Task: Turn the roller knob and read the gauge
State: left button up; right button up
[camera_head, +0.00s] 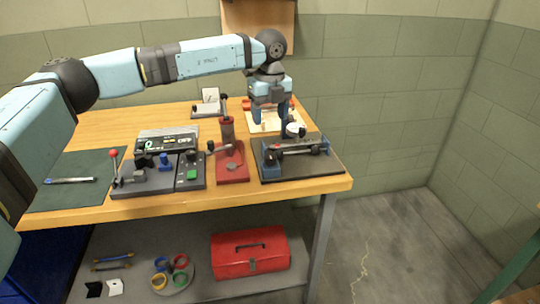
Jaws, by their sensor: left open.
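A roller fixture on a black base plate (325,168) stands at the right end of the wooden table. It has a blue block (271,158) at its left and a dark bar along its back. A small round white-faced gauge (296,130) stands above the bar; its reading is too small to tell. I cannot clearly pick out the roller knob among the dark parts. My left gripper (272,124) points down behind the fixture's left part, close to the gauge, with its fingers apart and nothing seen between them. Whether it touches the fixture is unclear. My right gripper is not in view.
A red-based press (232,170) stands just left of the fixture. A red toolbox (250,252) is on the lower shelf.

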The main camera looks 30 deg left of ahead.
aim_at(270, 155)
pick_arm(q)
notch_tip(270, 155, down, 12)
jog(key=shift+r+b, duration=0.1)
jog(key=shift+b, duration=0.45)
jog(key=c, duration=0.9)
